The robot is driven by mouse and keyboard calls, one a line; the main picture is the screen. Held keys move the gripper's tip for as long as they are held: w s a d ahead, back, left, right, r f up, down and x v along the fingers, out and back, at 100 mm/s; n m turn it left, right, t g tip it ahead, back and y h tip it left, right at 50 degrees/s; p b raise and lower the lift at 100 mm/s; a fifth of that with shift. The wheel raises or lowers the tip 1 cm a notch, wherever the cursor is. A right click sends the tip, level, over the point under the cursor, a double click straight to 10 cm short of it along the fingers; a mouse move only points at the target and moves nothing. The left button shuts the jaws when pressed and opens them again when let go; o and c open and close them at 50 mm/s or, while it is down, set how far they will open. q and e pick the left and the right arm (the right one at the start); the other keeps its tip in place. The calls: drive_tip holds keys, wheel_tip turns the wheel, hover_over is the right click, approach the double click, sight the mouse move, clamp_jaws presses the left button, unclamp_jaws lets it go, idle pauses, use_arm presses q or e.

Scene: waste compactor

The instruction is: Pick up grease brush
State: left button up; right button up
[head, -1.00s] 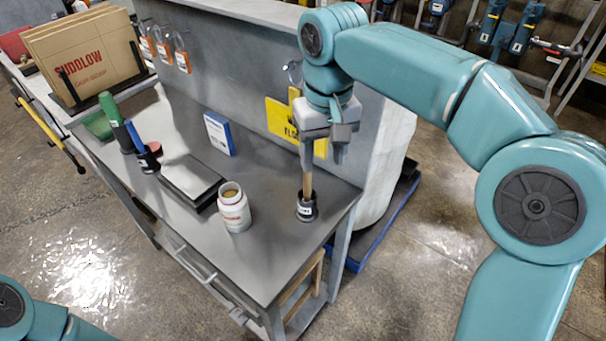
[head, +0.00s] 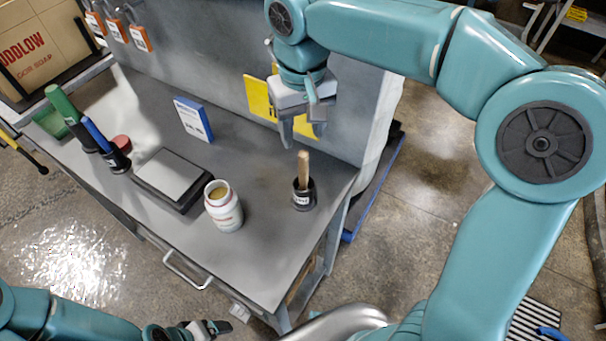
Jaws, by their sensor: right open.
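The grease brush (head: 303,168) stands upright, its wooden handle up, in a small dark labelled holder (head: 303,197) near the right end of the grey workbench (head: 259,258). Its lower end is hidden in the holder. My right gripper (head: 302,137) is open and empty, fingers pointing down, just above and behind the handle's top in the picture; I see no contact. My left gripper (head: 216,329) is low at the bottom edge, in front of the bench and far from the brush; its finger opening is unclear.
A white jar (head: 223,208) stands left of the holder, with a flat scale-like device (head: 170,178) beyond it. Green and blue handled tools (head: 100,138) stand farther left. A blue-white box (head: 193,119) and yellow sign (head: 259,98) are behind. The bench front is clear.

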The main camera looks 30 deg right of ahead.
sight(304, 163)
wheel_tip(304, 163, down, 4)
drive_tip(key=shift+a+f, duration=0.1)
drive_tip(key=shift+f, duration=0.05)
drive_tip(key=shift+s+f, duration=0.1)
drive_tip(key=shift+f, duration=0.1)
drive_tip(key=f, duration=0.5)
drive_tip(key=shift+d, duration=0.25)
clamp_jaws()
